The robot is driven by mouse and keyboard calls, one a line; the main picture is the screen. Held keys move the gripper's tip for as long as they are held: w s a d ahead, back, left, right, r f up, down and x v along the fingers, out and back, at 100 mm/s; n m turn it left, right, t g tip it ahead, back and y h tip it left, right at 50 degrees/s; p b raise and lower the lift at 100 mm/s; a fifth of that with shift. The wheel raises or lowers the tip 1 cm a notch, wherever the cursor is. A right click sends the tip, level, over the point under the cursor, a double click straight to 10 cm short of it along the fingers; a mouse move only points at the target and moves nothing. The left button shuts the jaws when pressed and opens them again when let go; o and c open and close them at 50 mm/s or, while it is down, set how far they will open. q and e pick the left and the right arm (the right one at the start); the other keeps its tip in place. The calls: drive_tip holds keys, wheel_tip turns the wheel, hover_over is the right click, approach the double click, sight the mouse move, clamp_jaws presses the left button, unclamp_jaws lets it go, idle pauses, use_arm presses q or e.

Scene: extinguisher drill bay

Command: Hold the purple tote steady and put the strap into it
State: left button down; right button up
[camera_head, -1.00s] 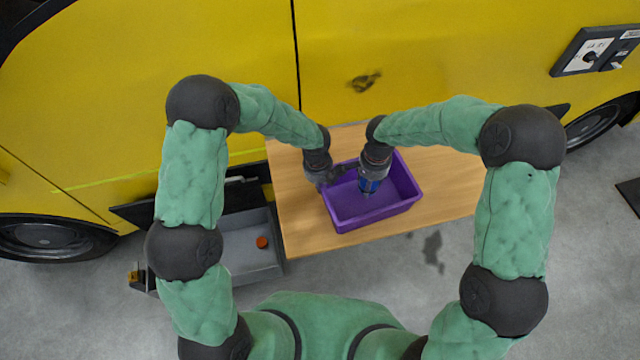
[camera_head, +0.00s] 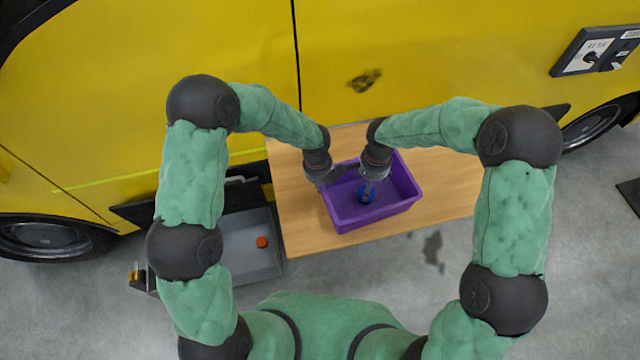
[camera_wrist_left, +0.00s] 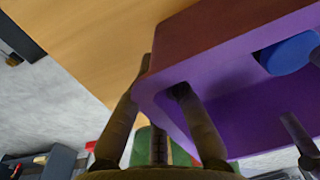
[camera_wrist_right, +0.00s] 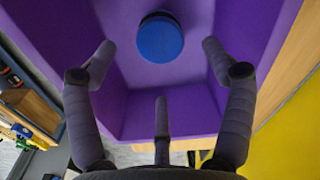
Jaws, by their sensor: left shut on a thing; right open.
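The purple tote (camera_head: 385,212) stands on the wooden table. My left gripper (camera_head: 338,174) is shut on the tote's left wall, with fingers on both sides of the rim in the left wrist view (camera_wrist_left: 165,88). The strap is a round blue roll (camera_head: 366,192) lying inside the tote; it also shows in the left wrist view (camera_wrist_left: 290,54) and the right wrist view (camera_wrist_right: 160,38). My right gripper (camera_wrist_right: 157,45) is open above the tote, its fingers spread and apart from the strap. In the head view it partly covers the strap.
The wooden table (camera_head: 300,215) has free room right of the tote. A yellow vehicle (camera_head: 420,60) stands behind it. At the left, a grey open drawer (camera_head: 245,240) holds a small orange-red object (camera_head: 262,242).

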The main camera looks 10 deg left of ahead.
use_arm(q)
drive_tip(key=shift+d+r, duration=0.15)
drive_tip(key=shift+d, duration=0.05)
use_arm(e)
drive_tip(key=shift+s+a+f, duration=0.1)
drive_tip(key=shift+s+f, duration=0.4)
drive_tip(key=shift+s, duration=0.05)
use_arm(q)
drive_tip(key=shift+a, duration=0.15)
use_arm(e)
wheel_tip(320, 180, up, 13)
drive_tip(key=w, duration=0.1)
use_arm(q)
drive_tip(key=c, duration=1.3)
unclamp_jaws()
drive_tip(key=r, duration=1.1)
drive_tip(key=shift+s+a+r, duration=0.1)
drive_tip(key=shift+a+r, duration=0.2)
drive_tip(key=shift+r, duration=0.1)
